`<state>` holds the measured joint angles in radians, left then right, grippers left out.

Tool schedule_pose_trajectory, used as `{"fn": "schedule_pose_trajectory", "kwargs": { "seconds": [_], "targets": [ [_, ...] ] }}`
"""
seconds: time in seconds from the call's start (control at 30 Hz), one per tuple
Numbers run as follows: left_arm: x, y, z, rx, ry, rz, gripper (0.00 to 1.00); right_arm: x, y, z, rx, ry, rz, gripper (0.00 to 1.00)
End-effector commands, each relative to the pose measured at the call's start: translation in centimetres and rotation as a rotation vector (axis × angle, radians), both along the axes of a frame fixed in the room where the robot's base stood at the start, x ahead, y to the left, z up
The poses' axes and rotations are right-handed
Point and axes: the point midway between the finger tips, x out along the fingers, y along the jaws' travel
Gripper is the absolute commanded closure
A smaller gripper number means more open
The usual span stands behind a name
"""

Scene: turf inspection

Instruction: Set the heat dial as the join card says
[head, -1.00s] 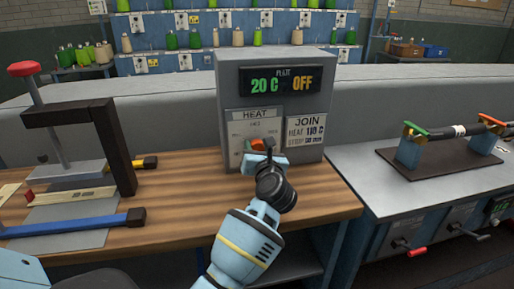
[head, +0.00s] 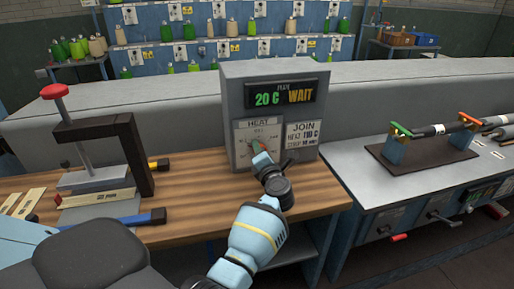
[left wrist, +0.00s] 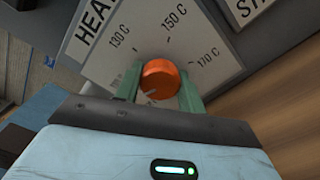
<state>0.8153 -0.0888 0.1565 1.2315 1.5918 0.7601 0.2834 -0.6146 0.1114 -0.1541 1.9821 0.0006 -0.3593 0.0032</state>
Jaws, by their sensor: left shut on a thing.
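The grey heater box (head: 229,110) stands at the back of the wooden bench. Its display (head: 280,97) reads 20 C in green and WAIT in orange. The HEAT plate (head: 243,134) carries the dial; the left wrist view shows its orange knob (left wrist: 160,76) and the marks 130 C, 150 C and 170 C. Lower marks are partly hidden. My left gripper (head: 259,150) is shut on the knob, a green finger on each side. The JOIN card (head: 303,134) is right of the plate; its heat figure is too blurred to read surely. My right gripper is not in view.
A press with a red knob (head: 54,91) and dark frame stands at the left of the bench (head: 190,187), with a blue-handled tool (head: 145,217) in front. A grey counter (head: 365,190) with a rod on a stand (head: 425,160) is at the right.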

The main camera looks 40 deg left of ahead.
Motion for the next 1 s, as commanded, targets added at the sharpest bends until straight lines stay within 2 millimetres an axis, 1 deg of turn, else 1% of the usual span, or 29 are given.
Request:
{"fn": "schedule_pose_trajectory", "kwargs": {
  "seconds": [0.03,0.2,0.4,0.97,1.0],
  "targets": [
    [0.1,-0.1,0.6,0.021,0.021,-0.002,0.84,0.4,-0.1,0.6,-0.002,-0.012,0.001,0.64],
    [0.0,-0.1,0.4,0.083,0.095,-0.002,0.84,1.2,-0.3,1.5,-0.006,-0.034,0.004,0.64],
    [0.0,-0.1,0.2,0.128,0.148,-0.002,0.84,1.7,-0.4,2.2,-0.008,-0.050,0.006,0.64],
    [0.0,-0.1,0.0,0.147,0.173,-0.002,0.84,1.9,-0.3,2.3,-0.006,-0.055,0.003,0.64],
    [0.0,-0.1,0.0,0.147,0.173,-0.002,0.58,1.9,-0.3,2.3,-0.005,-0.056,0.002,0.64]
  ]
}}
